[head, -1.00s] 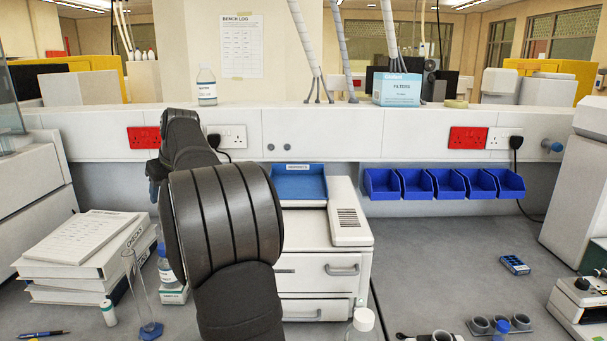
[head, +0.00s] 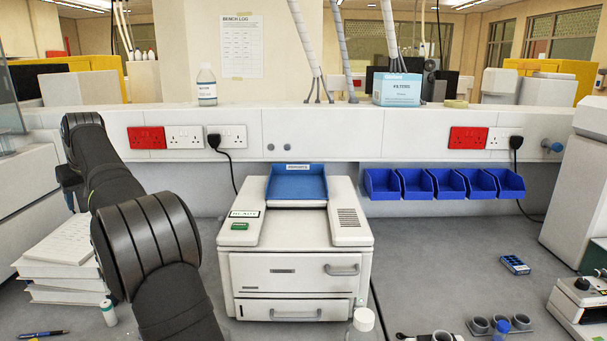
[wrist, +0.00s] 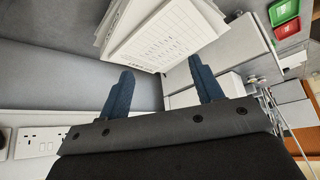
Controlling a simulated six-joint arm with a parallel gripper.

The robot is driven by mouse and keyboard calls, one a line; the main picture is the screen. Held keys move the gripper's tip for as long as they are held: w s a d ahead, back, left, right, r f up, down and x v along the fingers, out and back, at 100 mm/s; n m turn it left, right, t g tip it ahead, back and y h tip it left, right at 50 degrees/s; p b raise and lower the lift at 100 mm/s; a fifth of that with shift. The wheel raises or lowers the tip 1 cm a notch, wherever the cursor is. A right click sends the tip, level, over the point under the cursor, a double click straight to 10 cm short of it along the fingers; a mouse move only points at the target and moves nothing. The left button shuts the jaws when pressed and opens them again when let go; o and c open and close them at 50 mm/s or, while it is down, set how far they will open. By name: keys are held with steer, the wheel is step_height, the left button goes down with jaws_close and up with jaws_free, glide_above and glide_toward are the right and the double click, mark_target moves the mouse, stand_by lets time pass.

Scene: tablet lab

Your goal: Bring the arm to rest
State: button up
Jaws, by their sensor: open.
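My gripper (wrist: 164,95) shows in the wrist view with its two blue fingers spread apart and nothing between them. Beyond the fingertips in that view lies a stack of papers or binders (wrist: 165,35). In the head view my dark arm stands at the left, in front of the binder stack (head: 62,250), and hides part of it. The gripper's fingertips cannot be made out in the head view.
A white drawer unit (head: 295,270) with a blue tray (head: 297,185) on top stands mid-bench. Blue bins (head: 443,184) hang on the back wall. A white-capped bottle (head: 363,319) is at the front.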

steer(key=s+a, duration=0.7)
steer(key=a, duration=0.4)
steer(key=shift+f, duration=0.25)
steer(key=shift+a, duration=0.1)
